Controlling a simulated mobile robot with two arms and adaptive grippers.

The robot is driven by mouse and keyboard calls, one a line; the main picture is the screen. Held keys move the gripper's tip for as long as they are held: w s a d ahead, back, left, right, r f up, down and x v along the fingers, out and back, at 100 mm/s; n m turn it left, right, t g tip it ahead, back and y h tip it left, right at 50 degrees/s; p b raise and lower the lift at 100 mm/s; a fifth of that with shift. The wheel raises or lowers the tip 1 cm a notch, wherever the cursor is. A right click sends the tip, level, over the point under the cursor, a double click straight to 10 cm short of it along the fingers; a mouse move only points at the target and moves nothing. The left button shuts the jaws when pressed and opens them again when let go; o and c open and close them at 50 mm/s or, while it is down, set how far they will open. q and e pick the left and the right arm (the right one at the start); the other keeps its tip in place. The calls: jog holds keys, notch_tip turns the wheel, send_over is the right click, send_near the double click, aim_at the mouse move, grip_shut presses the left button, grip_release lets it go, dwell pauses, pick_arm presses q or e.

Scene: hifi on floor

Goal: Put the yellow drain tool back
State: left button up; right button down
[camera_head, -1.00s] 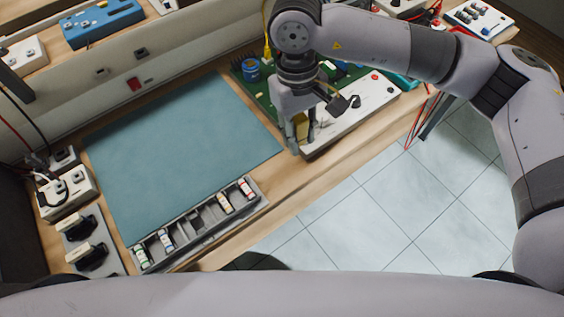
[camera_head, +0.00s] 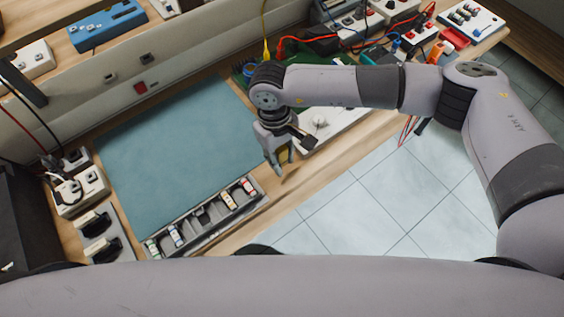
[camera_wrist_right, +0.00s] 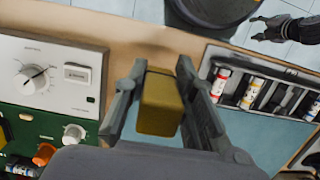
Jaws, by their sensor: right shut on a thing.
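The yellow drain tool (camera_wrist_right: 160,105) shows as a yellow block between the fingers of my right gripper (camera_wrist_right: 158,75), which is shut on it. In the head view, this gripper (camera_head: 280,168) is over the bench's front edge strip, between the white panel and the compartment tray, pointing down. A little yellow (camera_head: 283,154) shows between its fingers there. The tool's lower end is hidden. A dark gripper over the floor at the wrist view's top right, apparently my left gripper (camera_wrist_right: 257,28), has its fingers apart and empty. It does not show in the head view.
The grey compartment tray (camera_head: 207,216) holds several labelled cylinders and has empty slots. A blue-green mat (camera_head: 180,150) lies clear behind it. A white panel with knobs and a green board (camera_wrist_right: 45,122) are beside the gripper. Switches and sockets (camera_head: 78,190) stand at left.

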notch_tip(320, 180, down, 4)
jog(key=shift+p, duration=0.55)
jog(key=shift+f, duration=0.35)
jog(key=shift+f, duration=0.1)
jog(key=c, duration=1.3)
grip_release()
